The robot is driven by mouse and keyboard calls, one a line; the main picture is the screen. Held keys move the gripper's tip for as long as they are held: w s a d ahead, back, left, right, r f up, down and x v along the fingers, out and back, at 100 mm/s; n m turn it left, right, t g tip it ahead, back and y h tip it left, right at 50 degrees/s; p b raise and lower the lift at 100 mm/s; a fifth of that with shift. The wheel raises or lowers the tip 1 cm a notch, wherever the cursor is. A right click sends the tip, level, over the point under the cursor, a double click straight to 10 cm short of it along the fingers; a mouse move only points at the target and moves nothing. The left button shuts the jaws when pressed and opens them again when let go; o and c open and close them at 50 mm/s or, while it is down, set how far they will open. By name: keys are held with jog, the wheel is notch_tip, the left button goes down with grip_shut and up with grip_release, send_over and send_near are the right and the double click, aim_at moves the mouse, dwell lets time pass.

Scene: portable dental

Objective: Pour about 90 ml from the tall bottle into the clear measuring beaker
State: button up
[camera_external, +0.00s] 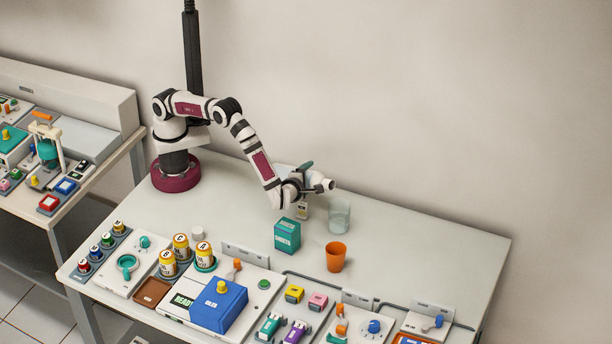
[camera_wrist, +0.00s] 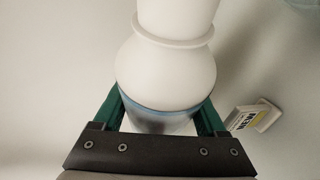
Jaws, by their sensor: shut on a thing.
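My gripper (camera_external: 308,180) is shut on the tall white bottle (camera_external: 328,185), with green fingers on both sides of its body in the wrist view (camera_wrist: 160,112). The bottle (camera_wrist: 165,65) fills the middle of that view, and its mouth is cut off at the top. In the external view the bottle is tipped far over, with its narrow end pointing right. The clear measuring beaker (camera_external: 339,217) stands upright on the table, just below and slightly right of that end. I cannot make out a stream or the beaker's liquid level.
A small labelled box (camera_external: 304,210) stands below my gripper and also shows in the wrist view (camera_wrist: 254,116). A teal box (camera_external: 287,236) and an orange cup (camera_external: 335,257) stand in front. Control panels line the front edge. The table's right side (camera_external: 430,239) is clear.

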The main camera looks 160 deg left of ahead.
dwell(0.8)
jog(key=shift+r+n+t, duration=0.2)
jog(key=shift+n+t, duration=0.1)
jog(key=w+n+t, duration=0.1)
jog(key=a+r+n+t, duration=0.1)
jog(key=shift+w+n+y, duration=0.4)
jog(key=r+n+t, duration=0.1)
jog(key=r, duration=0.1)
jog(key=r+n+y, duration=0.1)
jog(key=r, duration=0.1)
jog(key=w+r+n+t, duration=0.1)
jog(key=r, duration=0.1)
jog(key=shift+a+r+t, duration=0.15)
jog(key=shift+a+t, duration=0.15)
jog(key=shift+a, duration=0.05)
jog(key=shift+w+a+r+n+t+y, duration=0.1)
jog(key=shift+w+r+n+t+y, duration=0.1)
jog(key=shift+r+n+t+y, duration=0.35)
jog(key=shift+w+a+r+n+t+y, duration=0.1)
jog(key=shift+r+n+t+y, duration=0.15)
jog(key=shift+n, duration=0.2)
jog(key=shift+w+r+n+t+y, duration=0.1)
jog(key=shift+r+n+y, duration=0.2)
jog(key=shift+n, duration=0.1)
